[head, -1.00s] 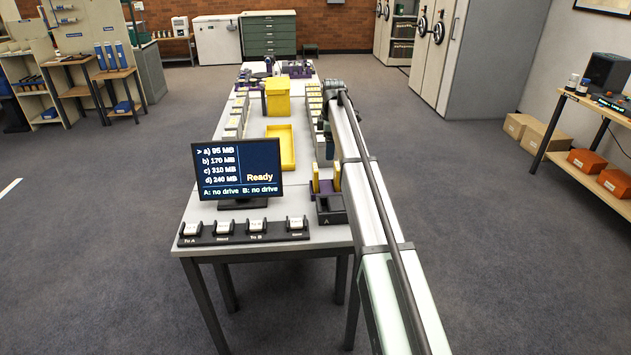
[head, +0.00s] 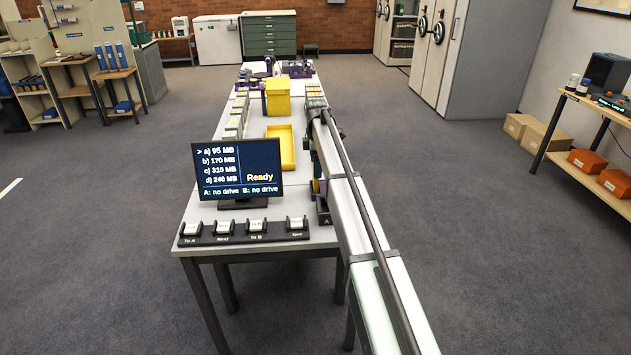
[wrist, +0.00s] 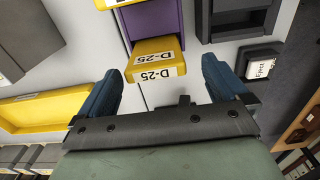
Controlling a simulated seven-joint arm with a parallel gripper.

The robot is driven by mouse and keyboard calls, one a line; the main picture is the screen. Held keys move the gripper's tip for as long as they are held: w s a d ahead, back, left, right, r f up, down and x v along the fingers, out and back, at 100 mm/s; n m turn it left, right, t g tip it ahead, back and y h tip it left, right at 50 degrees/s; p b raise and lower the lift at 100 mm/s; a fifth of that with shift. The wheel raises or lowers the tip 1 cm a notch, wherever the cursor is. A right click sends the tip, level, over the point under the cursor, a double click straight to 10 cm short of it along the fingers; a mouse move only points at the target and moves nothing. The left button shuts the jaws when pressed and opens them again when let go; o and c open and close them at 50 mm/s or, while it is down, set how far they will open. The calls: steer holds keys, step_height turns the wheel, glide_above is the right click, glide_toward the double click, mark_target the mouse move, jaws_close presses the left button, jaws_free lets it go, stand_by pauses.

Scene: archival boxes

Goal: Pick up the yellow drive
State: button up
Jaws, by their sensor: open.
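In the wrist view a yellow block labelled D-25 (wrist: 155,62) sits ahead of my gripper (wrist: 160,72), at the end of a purple part (wrist: 155,18). Its labelled faces point toward the camera. My gripper is open, with one blue finger on each side of the block's near end. I cannot tell whether either finger touches it. In the head view my arm hides most of the gripper and the block.
A yellow tray (head: 294,150) and a yellow bin (head: 278,98) stand on the white table. A monitor (head: 237,169) and a key row (head: 240,236) are at its front. A dark dock (wrist: 240,18) and a key (wrist: 262,68) lie right of the block.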

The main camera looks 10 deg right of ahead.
steer(key=shift+w+a+f, duration=0.1)
steer(key=shift+w+f, duration=0.05)
steer(key=shift+f, duration=1.15)
steer(key=shift+w+f, duration=0.15)
steer(key=shift+f, duration=1.15)
steer(key=c, duration=1.1)
steer(key=shift+r, duration=0.1)
